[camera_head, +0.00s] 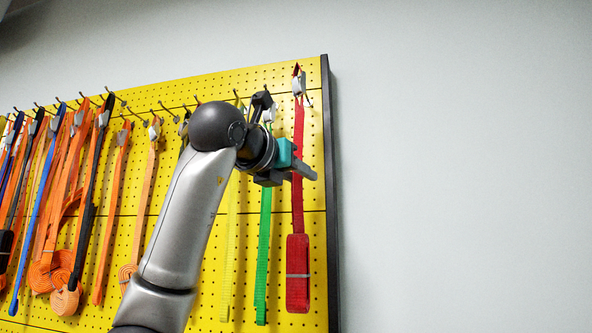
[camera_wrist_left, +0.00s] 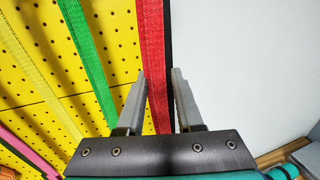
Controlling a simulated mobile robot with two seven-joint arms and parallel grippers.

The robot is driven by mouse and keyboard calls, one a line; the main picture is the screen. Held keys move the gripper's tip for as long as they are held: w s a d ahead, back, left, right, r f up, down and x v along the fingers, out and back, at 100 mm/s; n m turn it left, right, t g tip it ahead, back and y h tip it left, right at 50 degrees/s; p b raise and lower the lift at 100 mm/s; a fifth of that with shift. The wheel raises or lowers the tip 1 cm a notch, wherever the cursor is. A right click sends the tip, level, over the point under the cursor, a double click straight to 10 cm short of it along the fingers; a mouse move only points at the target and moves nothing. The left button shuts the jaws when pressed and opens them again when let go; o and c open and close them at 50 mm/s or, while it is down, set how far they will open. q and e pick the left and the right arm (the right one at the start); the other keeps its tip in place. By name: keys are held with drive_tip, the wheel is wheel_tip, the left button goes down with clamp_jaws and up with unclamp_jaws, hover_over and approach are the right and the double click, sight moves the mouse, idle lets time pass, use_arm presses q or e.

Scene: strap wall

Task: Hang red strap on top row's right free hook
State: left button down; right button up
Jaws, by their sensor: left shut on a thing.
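The red strap (camera_head: 298,125) hangs at the right end of the yellow pegboard, with its looped upper end and pale buckle at the top-row hook (camera_head: 297,68) there. I cannot tell whether the loop is over that hook. Its folded lower bundle (camera_head: 298,272) hangs straight down. My left gripper (camera_head: 305,172) is at the strap's middle, below the buckle. In the left wrist view the red strap (camera_wrist_left: 152,45) runs down between the two fingers (camera_wrist_left: 160,78), and the gripper is shut on it. My right gripper is not in view.
A green strap (camera_head: 264,255) and a yellow strap (camera_head: 230,245) hang just left of the red one, partly behind my arm. Several orange, blue and black straps crowd the left. The dark board edge (camera_head: 331,180) is close on the right; beyond is bare wall.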

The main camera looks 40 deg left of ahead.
use_arm(q)
drive_tip(key=shift+w+a+f+p, duration=0.15)
drive_tip(key=shift+w+a, duration=0.2)
drive_tip(key=shift+w, duration=0.35)
drive_tip(key=shift+w+a+r+p, duration=0.15)
drive_tip(key=shift+w+a, duration=0.25)
drive_tip(key=shift+w, duration=0.25)
drive_tip(key=shift+w+a+f+p, duration=0.15)
drive_tip(key=shift+w+a, duration=0.2)
drive_tip(key=shift+w, duration=0.35)
drive_tip(key=shift+w+a+f, duration=0.35)
drive_tip(key=shift+w+f, duration=0.25)
drive_tip(key=shift+f, duration=0.05)
drive_tip(key=shift+c, duration=2.4)
unclamp_jaws()
